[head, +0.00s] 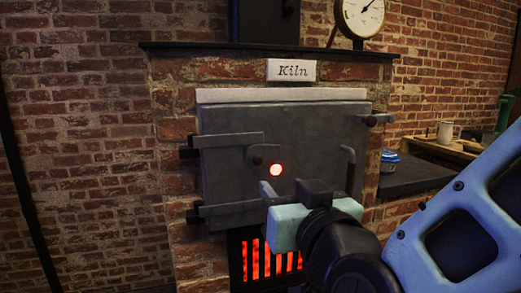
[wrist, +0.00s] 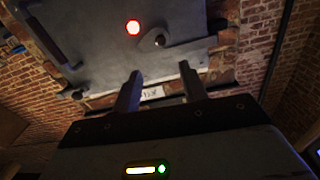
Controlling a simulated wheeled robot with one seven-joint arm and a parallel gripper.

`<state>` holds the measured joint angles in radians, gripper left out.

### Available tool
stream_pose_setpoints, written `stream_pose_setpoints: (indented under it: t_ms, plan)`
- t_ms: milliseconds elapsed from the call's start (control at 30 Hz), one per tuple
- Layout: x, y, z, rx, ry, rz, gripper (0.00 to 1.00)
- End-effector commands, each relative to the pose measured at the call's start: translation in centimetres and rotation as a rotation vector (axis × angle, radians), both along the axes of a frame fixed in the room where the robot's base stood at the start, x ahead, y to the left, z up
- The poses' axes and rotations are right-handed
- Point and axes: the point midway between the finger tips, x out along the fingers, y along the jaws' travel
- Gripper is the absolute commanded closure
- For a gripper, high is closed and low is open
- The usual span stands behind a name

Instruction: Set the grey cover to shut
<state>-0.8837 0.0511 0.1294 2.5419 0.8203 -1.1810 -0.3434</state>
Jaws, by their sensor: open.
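The grey cover (head: 264,154) is a small plate on the front of the grey kiln door (head: 225,185), with a dark round knob on it. In the wrist view, which is turned over, the cover's knob (wrist: 159,41) shows beside the bright peephole (wrist: 133,27). My gripper (head: 289,189) is in front of the door, below the peephole. Its two fingers (wrist: 160,72) are apart with nothing between them, and they appear clear of the cover.
The door is closed in its brick surround, with a dark upright handle (head: 349,172) close to the right of my gripper. A glowing grate (head: 262,262) is below. A dark side counter (head: 410,178) with a blue-lidded jar (head: 389,161) stands at right.

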Motion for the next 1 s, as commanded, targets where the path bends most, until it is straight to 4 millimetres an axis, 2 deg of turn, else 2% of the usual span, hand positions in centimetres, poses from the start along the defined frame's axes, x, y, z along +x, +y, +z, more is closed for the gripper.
stream_pose_setpoints:
  t_ms: [33,767,1000]
  plan:
    - [0.3,0.1,0.6,-0.005,0.004,0.0,0.57]
    - [4.0,1.2,0.5,0.0,0.004,0.008,0.57]
    - [8.5,2.4,0.0,0.004,0.002,0.008,0.57]
